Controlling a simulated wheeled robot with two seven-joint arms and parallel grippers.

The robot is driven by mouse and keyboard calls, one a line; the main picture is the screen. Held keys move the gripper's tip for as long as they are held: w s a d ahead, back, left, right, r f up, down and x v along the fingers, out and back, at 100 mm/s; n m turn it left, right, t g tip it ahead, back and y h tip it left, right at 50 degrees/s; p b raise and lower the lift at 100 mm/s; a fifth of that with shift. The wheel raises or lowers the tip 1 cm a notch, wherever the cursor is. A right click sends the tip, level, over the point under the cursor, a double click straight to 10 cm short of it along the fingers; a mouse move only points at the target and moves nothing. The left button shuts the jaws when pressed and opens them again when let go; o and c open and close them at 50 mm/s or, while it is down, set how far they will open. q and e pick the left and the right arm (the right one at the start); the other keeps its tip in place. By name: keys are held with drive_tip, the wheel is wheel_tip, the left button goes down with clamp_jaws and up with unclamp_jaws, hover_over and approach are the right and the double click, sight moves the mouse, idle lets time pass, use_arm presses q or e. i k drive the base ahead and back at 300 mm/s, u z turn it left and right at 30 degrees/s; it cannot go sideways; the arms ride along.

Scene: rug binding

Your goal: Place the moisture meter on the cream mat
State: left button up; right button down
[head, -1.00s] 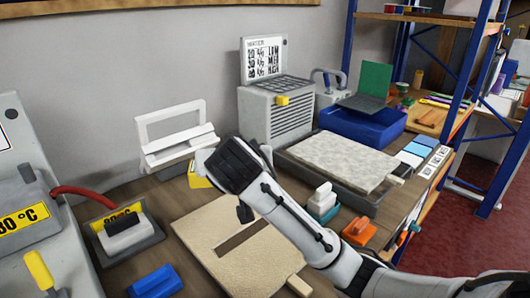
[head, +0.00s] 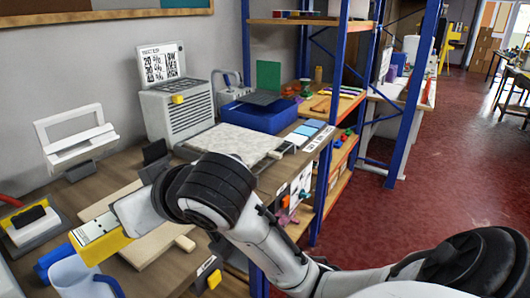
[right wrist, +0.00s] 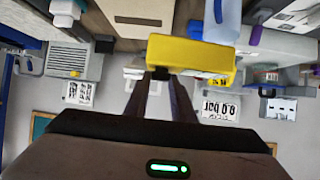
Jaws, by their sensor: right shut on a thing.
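The moisture meter (head: 98,238) is a yellow block with a pale printed face. My right gripper (head: 122,222) is shut on it, holding it tilted above the near left part of the bench. The yellow body (right wrist: 190,52) spans the fingertips in the right wrist view. A flat cream piece (head: 160,243) with a tab lies on the bench, partly hidden behind my gripper; its dark slot shows in the right wrist view. I cannot tell whether the meter touches anything below. My left gripper is not in view.
A light-blue jug (head: 75,280) stands close beside the meter, with a blue block (head: 48,260) by it. A mottled pale slab (head: 235,141) lies on a grey tray behind my arm. A grey vented box (head: 180,108) and blue bin (head: 258,117) stand at the back.

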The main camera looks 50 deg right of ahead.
sight(245, 138)
drive_tip(key=k, duration=0.9)
drive_tip(key=z, duration=1.8)
drive_tip(key=i, duration=1.5)
drive_tip(key=u, duration=1.75)
drive_tip(key=i, duration=0.5)
drive_tip(key=u, duration=0.05)
